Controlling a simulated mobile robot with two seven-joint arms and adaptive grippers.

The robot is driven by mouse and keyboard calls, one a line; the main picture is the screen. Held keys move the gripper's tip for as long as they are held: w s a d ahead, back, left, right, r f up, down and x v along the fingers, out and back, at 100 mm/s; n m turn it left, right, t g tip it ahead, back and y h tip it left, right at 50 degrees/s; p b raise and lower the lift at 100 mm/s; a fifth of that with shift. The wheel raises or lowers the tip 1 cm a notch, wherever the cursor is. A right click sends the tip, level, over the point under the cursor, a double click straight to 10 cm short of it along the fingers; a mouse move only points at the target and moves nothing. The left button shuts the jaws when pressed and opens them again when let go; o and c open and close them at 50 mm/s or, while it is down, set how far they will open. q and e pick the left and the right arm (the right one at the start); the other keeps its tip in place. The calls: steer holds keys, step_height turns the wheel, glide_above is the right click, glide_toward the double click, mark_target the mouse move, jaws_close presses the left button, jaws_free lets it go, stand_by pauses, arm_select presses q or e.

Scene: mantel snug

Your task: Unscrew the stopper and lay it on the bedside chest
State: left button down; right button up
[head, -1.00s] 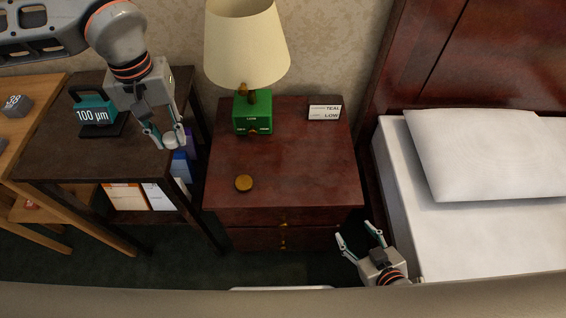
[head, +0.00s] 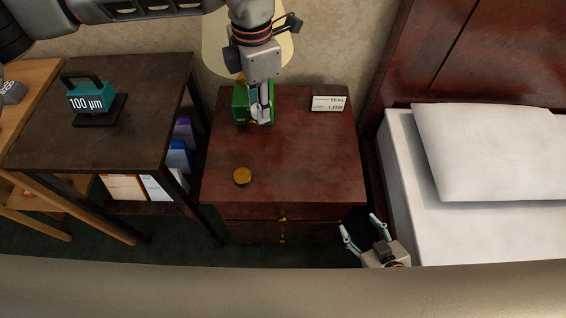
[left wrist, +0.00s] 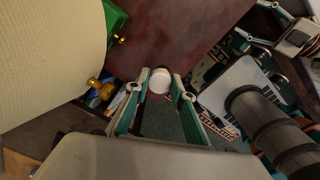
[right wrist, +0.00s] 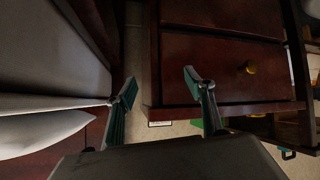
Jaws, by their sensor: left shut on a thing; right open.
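My left gripper (head: 262,112) is shut on a small white round piece, which looks like the stopper (left wrist: 160,81). The stopper shows between the fingertips in the left wrist view. In the head view the gripper is above the back left of the dark red bedside chest (head: 300,170), in front of the green lamp base (head: 240,101). A gap under the stopper is hard to judge. My right gripper (head: 360,222) is open and empty, low in front of the chest's right corner; its fingers (right wrist: 160,85) are spread in the right wrist view.
A round brass-coloured disc (head: 242,176) lies near the chest's front left. A small sign (head: 328,103) stands at the back right. The chest's middle and front right are clear. A dark side table (head: 60,150) stands left, with a teal block (head: 92,98). A bed (head: 480,220) stands right.

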arm_select(q)
steer(key=d+n, duration=0.4)
steer(key=n+b, duration=0.1)
steer(key=b, duration=0.1)
glide_above(283, 164)
step_height(283, 164, down, 16)
steer(key=shift+r, duration=0.15)
steer(key=shift+f, duration=0.4)
steer(key=shift+f+b, duration=0.3)
steer(key=shift+f, duration=0.05)
step_height(283, 164, down, 3)
steer(key=shift+f+b, duration=0.15)
steer(key=shift+b, duration=0.2)
arm_select(e)
steer(key=shift+w+d+f, duration=0.1)
steer(key=shift+d+f, duration=0.1)
steer(key=shift+f, duration=0.35)
steer(key=shift+d+f, duration=0.15)
steer(key=shift+f, duration=0.4)
